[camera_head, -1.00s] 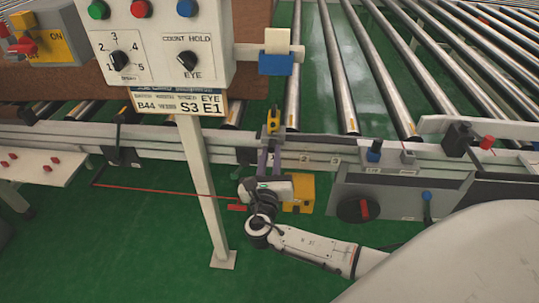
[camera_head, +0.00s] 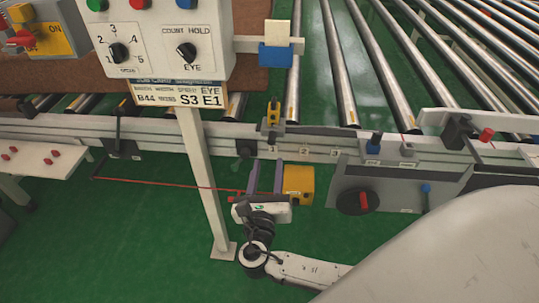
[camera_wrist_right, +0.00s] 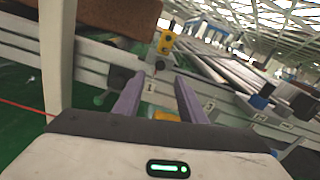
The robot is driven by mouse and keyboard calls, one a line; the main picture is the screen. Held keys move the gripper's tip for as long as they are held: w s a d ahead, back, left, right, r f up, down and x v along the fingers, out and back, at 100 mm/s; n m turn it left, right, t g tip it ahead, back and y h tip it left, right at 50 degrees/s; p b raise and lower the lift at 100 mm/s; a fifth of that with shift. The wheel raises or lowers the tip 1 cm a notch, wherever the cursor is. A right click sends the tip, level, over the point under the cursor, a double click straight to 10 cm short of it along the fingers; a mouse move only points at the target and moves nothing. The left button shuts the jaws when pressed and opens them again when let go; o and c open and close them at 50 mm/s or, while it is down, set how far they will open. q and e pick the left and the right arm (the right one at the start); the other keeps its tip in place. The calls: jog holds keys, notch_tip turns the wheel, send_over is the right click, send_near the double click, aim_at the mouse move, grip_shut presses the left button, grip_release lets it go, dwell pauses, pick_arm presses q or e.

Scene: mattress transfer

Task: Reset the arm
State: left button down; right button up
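My right gripper (camera_head: 265,178) is in front of the conveyor's side rail, below a small yellow switch unit (camera_head: 273,112) on that rail. Its two purple fingers stand apart with nothing between them, and they also show apart in the right wrist view (camera_wrist_right: 155,98). In that view the yellow switch unit (camera_wrist_right: 165,40) is ahead of and above the fingertips. My left gripper is not in view.
A control panel (camera_head: 150,40) on a white post (camera_head: 206,185) stands left of my right gripper. A yellow box (camera_head: 299,180) hangs beside it on the right. A grey box with a black knob (camera_head: 357,201) is further right. Metal rollers (camera_head: 335,65) lie behind the rail (camera_head: 200,138). Green floor is clear below.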

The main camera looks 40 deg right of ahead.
jog(key=shift+v, duration=1)
jog(key=s+a+f+m+g+y, duration=0.3)
jog(key=s+f+m+y, duration=0.15)
jog(key=f, duration=0.45)
jog(key=s+a+f+m+g+y, duration=0.2)
jog(key=s+a+f+m+y, duration=0.15)
jog(key=s+f+m, duration=0.35)
jog(key=s+a+m+y, duration=0.6)
jog(key=s+m, duration=0.1)
jog(key=m, duration=0.9)
jog(key=shift+s+f+m, duration=0.35)
jog(key=shift+f, duration=0.1)
